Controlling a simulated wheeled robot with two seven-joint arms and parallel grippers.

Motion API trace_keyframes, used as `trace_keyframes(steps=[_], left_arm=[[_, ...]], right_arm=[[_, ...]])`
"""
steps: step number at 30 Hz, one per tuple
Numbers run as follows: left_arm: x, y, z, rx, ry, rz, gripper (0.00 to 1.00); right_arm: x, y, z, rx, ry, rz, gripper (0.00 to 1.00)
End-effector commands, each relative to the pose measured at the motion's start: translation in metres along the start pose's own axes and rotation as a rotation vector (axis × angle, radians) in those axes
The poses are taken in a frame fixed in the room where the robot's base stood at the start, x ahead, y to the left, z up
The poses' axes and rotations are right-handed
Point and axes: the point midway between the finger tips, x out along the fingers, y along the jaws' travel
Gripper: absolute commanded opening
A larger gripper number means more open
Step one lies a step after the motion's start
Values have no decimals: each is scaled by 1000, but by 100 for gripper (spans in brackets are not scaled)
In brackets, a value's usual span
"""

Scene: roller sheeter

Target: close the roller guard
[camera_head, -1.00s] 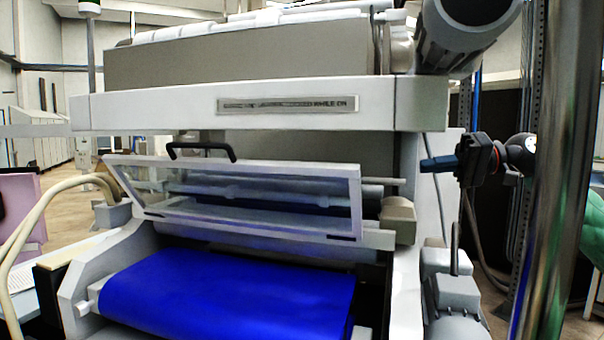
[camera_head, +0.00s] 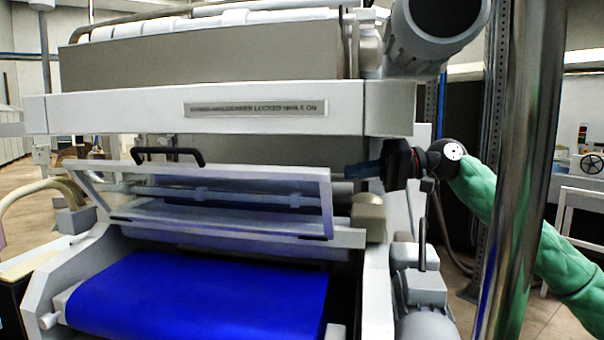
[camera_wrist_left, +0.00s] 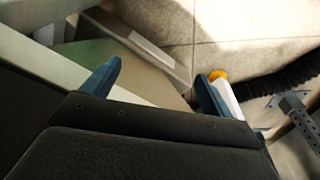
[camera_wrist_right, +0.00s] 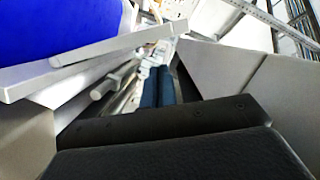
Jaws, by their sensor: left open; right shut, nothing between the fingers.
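The roller guard (camera_head: 240,171) is a clear panel in a pale frame, with a black handle (camera_head: 168,155) on its top edge. It stands tilted, its top rail raised, above the blue belt (camera_head: 200,295) and in front of the rollers. My right gripper (camera_head: 362,171) is shut and empty, just right of the guard's upper right corner, with a small gap showing in the picture. Its blue fingers lie together in the right wrist view (camera_wrist_right: 157,75). My left gripper (camera_wrist_left: 157,84) is open and empty over the floor side of a machine; it is outside the head view.
A grey block (camera_head: 368,217) sits right of the guard, below my right gripper. A white crossbeam (camera_head: 130,110) spans above. A shiny metal post (camera_head: 515,180) stands in front of my right arm. A grey motor housing (camera_head: 423,290) is at the lower right.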

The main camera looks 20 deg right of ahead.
Motion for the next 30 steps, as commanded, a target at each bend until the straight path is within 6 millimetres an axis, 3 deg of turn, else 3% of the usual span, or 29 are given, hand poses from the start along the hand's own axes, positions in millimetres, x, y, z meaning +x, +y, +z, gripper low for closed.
trace_keyframes(steps=[14, 30], left_arm=[[81, -9, 12, 1, -10, -12, 86], [165, -23, 46, 1, -17, -26, 86]], right_arm=[[49, -3, -1, 1, 0, -1, 0], [103, -2, -1, 1, 0, -1, 0]])
